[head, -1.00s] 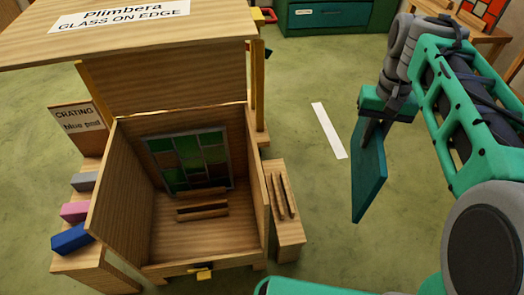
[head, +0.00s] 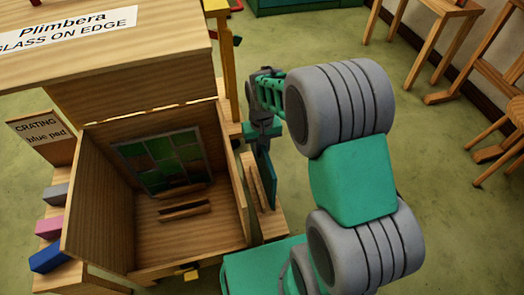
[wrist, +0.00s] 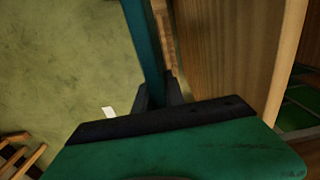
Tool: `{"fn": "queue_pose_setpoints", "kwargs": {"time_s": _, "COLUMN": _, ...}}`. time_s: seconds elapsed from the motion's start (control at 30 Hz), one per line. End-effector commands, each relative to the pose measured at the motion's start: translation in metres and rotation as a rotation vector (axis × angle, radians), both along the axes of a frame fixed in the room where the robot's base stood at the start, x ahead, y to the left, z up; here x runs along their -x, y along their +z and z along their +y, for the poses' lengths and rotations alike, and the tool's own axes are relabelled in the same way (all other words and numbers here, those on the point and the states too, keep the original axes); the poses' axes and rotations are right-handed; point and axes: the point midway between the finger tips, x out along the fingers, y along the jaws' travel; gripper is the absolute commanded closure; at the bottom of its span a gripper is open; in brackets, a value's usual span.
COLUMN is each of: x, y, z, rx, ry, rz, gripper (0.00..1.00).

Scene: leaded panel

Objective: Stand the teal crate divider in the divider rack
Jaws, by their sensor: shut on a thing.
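The teal crate divider (head: 266,184) hangs upright and edge-on below my gripper (head: 262,146), which is shut on its top part. In the wrist view the divider (wrist: 142,42) runs away from between the dark fingers (wrist: 160,95). The wooden divider rack (head: 276,226), with its slats, is on the small ledge at the right of the crate. The divider overlaps the rack's right side in the head view. I cannot tell whether its lower edge is in the slot, touching or above it. My arm hides part of the area to the right.
The open wooden crate (head: 233,212), with a green leaded panel (head: 160,158) leaning inside, stands just left of the rack. Its side wall (wrist: 225,50) is close to my gripper in the wrist view. Grey, pink and blue pads (head: 48,258) sit at the far left.

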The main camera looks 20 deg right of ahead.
Motion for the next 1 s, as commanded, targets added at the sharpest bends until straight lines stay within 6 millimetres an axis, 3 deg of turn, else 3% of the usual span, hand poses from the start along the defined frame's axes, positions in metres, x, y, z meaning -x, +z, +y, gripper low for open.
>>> {"fn": "queue_pose_setpoints", "kwargs": {"time_s": 0.1, "x": 0.004, "y": -0.019, "z": 0.000, "rx": 0.000, "ry": -0.001, "rz": -0.004, "gripper": 1.00}}
{"fn": "queue_pose_setpoints", "kwargs": {"time_s": 0.37, "x": 0.004, "y": -0.039, "z": -0.002, "rx": 0.000, "ry": -0.004, "rz": -0.005, "gripper": 1.00}}
{"fn": "queue_pose_setpoints", "kwargs": {"time_s": 0.8, "x": 0.004, "y": -0.089, "z": -0.002, "rx": 0.000, "ry": -0.005, "rz": -0.005, "gripper": 1.00}}
{"fn": "queue_pose_setpoints", "kwargs": {"time_s": 1.0, "x": 0.004, "y": -0.099, "z": -0.002, "rx": 0.000, "ry": -0.005, "rz": -0.005, "gripper": 1.00}}
